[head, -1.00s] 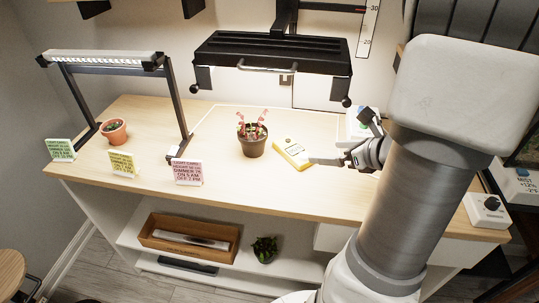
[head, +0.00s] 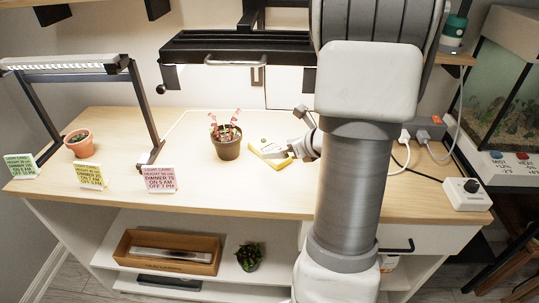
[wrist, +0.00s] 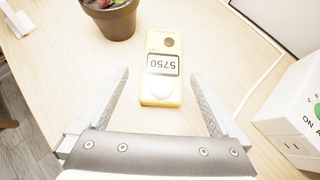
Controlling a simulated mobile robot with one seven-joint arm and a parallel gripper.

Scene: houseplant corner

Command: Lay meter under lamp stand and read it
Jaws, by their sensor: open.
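The yellow meter (head: 268,149) lies on the wooden bench, just right of a brown pot with a reddish plant (head: 226,140). In the wrist view the meter (wrist: 145,94) lies face up, its display upside down and seeming to read 5750. My gripper (head: 292,151) is open and close to the meter's right side. In the wrist view the fingers of my gripper (wrist: 160,75) stand apart on both sides of the meter's near end, with no contact visible. The lamp stand (head: 145,105) with a lit bar is at the left of the bench.
A black hanging lamp (head: 235,48) is above the bench's back. A terracotta pot (head: 80,144) and green, yellow and pink cards (head: 160,180) stand at the left. A white dial box (head: 467,194) and cables are at the right. The bench front between pink card and arm is clear.

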